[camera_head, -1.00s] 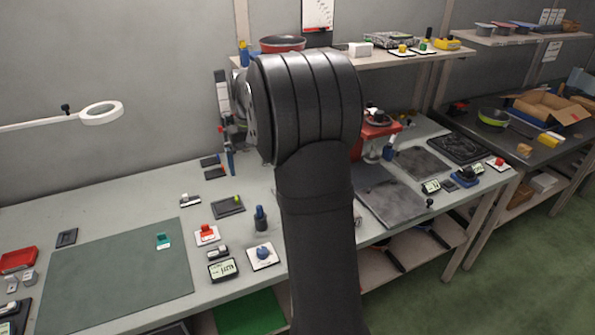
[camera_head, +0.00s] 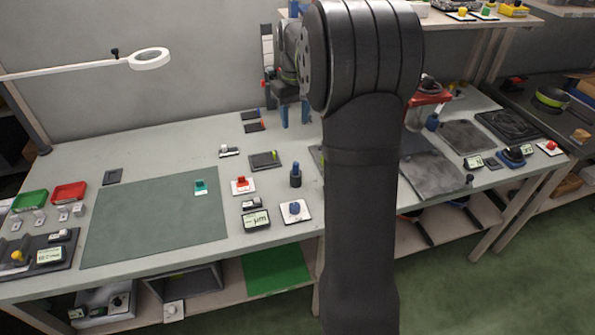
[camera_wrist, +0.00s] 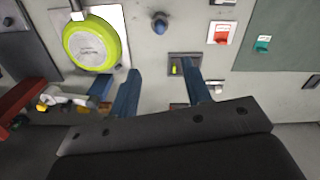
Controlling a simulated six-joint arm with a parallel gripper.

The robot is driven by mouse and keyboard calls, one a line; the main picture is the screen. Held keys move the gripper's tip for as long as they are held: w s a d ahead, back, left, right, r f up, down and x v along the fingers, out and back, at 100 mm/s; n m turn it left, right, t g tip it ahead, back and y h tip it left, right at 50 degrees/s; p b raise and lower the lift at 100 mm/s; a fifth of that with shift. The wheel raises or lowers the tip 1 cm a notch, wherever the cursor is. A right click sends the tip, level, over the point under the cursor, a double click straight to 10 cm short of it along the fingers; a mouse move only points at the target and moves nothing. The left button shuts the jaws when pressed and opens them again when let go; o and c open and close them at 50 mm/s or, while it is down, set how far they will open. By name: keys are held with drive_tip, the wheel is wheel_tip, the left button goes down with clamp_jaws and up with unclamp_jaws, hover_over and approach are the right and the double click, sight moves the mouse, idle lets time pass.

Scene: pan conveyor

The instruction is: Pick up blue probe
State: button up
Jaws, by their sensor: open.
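The blue probe (camera_head: 295,175) is a short dark blue upright piece on the grey table, right of the red switch on its white plate. In the wrist view the blue probe (camera_wrist: 160,22) shows near the top centre. My gripper (camera_head: 295,115) is above the back of the table, behind the probe in the head view. Its two blue fingers are apart, with nothing held between them; the wrist view shows the open gripper (camera_wrist: 161,88) too. The probe lies beyond the fingertips, not between them. My arm hides part of the table to the right.
A dark tray with a green-yellow piece (camera_wrist: 185,67) lies near the fingertips. A green round pan (camera_wrist: 92,42) is left of the probe in the wrist view. A blue knob on a white plate (camera_head: 295,211) and a small display (camera_head: 256,220) stand in front. The green mat (camera_head: 150,225) is mostly clear.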

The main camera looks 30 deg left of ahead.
drive_tip(key=n, duration=0.6)
approach(296, 163)
drive_tip(key=f, duration=0.5)
drive_tip(key=shift+w+a+f, duration=0.15)
drive_tip(key=shift+w+a, duration=0.15)
drive_tip(key=shift+a, duration=0.1)
drive_tip(key=f, duration=0.4)
drive_tip(key=shift+s+d, duration=0.2)
drive_tip(key=shift+d, duration=0.15)
drive_tip(key=shift+f, duration=0.65)
clamp_jaws()
drive_tip(key=shift+r, duration=0.1)
